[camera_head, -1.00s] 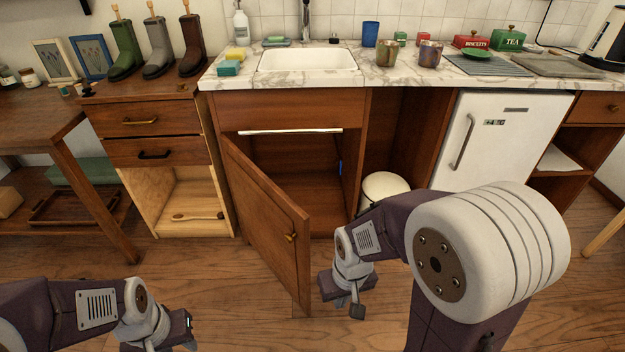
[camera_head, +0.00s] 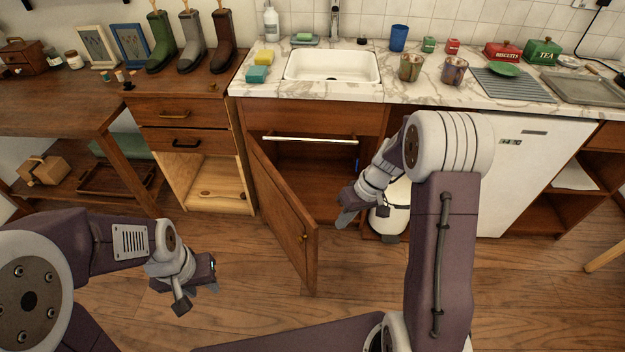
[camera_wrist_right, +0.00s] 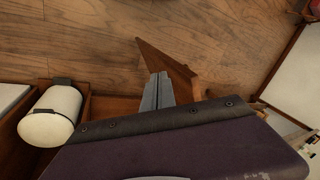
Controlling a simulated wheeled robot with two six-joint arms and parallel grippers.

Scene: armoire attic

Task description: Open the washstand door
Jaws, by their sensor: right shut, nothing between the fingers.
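The washstand (camera_head: 310,116) is the brown wooden cabinet under the marble counter and sink. Its door (camera_head: 283,212), hinged on the left, stands partly open with a small brass knob (camera_head: 304,238) near its free edge. My right gripper (camera_head: 345,219) is shut and empty, in front of the opening and to the right of the door's free edge, on its inner side. In the right wrist view the shut fingers (camera_wrist_right: 158,92) point toward the door (camera_wrist_right: 166,62); contact cannot be told. My left gripper (camera_head: 195,298) is low in front, left of the door; its fingers are unclear.
A white bin (camera_head: 390,220) stands just right of the washstand opening, close to my right forearm; it also shows in the right wrist view (camera_wrist_right: 52,118). A white fridge (camera_head: 535,170) is further right. Open wooden floor (camera_head: 250,290) lies in front.

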